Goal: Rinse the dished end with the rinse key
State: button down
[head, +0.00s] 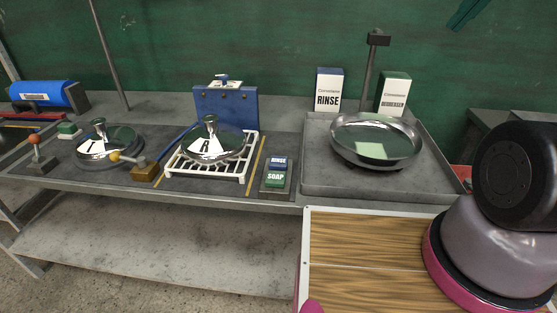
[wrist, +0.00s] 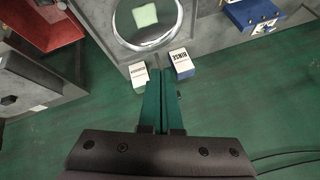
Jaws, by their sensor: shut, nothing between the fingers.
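The dished end (head: 402,152), a shiny steel bowl, sits in the grey tray at the right of the bench. A pale green square patch shows inside it, and it also shows at the top of the wrist view (wrist: 178,28). The blue rinse key (head: 279,161) lies beside the green soap key (head: 276,180) on a small dark base left of the tray. My gripper (wrist: 162,72) is shut and empty, its two green fingers together. Its fingers seem to show at the top right of the head view, well above the bench and apart from both keys.
A blue RINSE box (head: 329,90) and a green-and-white box (head: 394,94) stand behind the bowl near a dark post (head: 369,65). A domed lid marked R (head: 211,140) is on a white rack (head: 243,168); one marked T (head: 107,143) is further left.

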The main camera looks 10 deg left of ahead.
jog(key=w+a+f+n+g+h, duration=0.2)
jog(key=w+a+f+n+g, duration=0.1)
jog(key=w+a+f+n, duration=0.25)
jog(key=n+t+h, duration=0.4)
jog(key=n+t, duration=0.1)
jog(key=n, duration=1.6)
send_over(275, 163)
notch_tip(275, 163, down, 21)
jog(key=shift+w+m, duration=0.1)
jog(key=shift+m, duration=0.15)
jog(key=shift+f, duration=4.45)
jog(key=shift+d+f, duration=0.1)
jog(key=shift+f, duration=0.3)
